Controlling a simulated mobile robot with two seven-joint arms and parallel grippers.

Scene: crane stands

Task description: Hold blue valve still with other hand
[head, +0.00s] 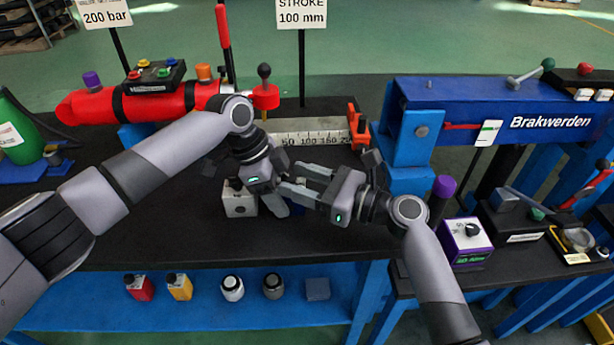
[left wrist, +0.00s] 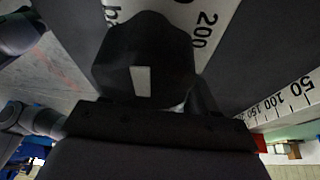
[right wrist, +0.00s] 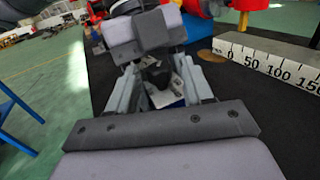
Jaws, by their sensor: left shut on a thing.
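A small blue part (head: 297,202), likely the blue valve, shows low on the black bench, mostly hidden behind my grippers. A pale metal block with a little blue lies between my right fingers in the right wrist view (right wrist: 181,96). My left gripper (head: 277,200) reaches down beside it and is shut. In the left wrist view, a black piece with a white mark (left wrist: 143,75) fills the jaws; what it belongs to is unclear. My right gripper (head: 300,185) is open, pointing left close to the left one. Contact with the valve cannot be made out.
A white block (head: 238,203) stands left of the grippers. A white scale (head: 312,135) and red cylinder (head: 150,103) lie behind. A blue press frame (head: 410,145) rises at right. Small bottles (head: 180,287) stand on the lower shelf. Bare bench lies in front.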

